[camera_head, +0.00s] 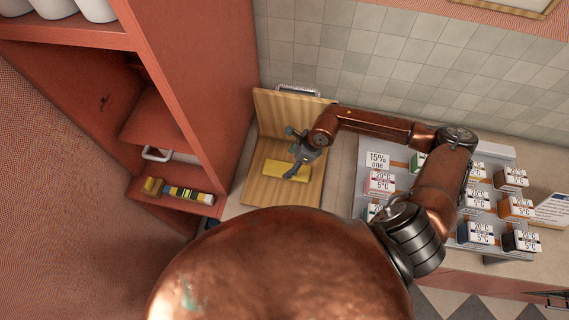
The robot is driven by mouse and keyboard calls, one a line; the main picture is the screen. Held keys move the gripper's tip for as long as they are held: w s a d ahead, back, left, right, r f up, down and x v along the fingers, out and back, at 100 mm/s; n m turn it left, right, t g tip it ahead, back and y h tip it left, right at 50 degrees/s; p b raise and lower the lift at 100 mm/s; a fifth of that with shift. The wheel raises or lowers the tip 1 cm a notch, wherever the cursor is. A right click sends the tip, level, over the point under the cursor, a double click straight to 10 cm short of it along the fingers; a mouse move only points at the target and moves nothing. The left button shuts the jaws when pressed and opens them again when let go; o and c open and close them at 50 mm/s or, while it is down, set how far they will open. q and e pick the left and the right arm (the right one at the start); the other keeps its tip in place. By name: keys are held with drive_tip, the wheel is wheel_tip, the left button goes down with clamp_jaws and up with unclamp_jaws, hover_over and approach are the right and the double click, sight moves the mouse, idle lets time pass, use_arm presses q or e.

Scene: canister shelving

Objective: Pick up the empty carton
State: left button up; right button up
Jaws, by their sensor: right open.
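My right gripper (291,172) is open over the wooden board (256,195) in the middle. A flat yellow piece (272,168) lies on this board, below and beside the fingers; whether they touch it I cannot tell. Several small printed cartons (380,182) stand in rows on the pale rack (399,154) to the right. My right arm hides some of them. I cannot tell from their looks which carton is empty. My left gripper is not in view.
A tiled wall (400,65) closes the back. An upright wooden panel (280,115) backs the board.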

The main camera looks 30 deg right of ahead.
sight(286, 169)
wheel_tip(286, 169, down, 3)
drive_tip(key=shift+s+d+p, duration=0.1)
drive_tip(key=shift+p, duration=0.8)
drive_tip(key=shift+x, duration=1.15)
drive_tip(key=shift+f, duration=0.3)
drive_tip(key=c, duration=0.8)
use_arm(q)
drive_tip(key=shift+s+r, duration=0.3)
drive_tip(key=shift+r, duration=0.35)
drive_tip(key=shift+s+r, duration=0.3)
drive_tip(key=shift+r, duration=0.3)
use_arm(e)
drive_tip(key=c, duration=0.4)
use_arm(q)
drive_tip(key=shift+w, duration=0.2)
use_arm(e)
drive_tip(key=shift+r, duration=0.15)
drive_tip(key=shift+c, duration=0.2)
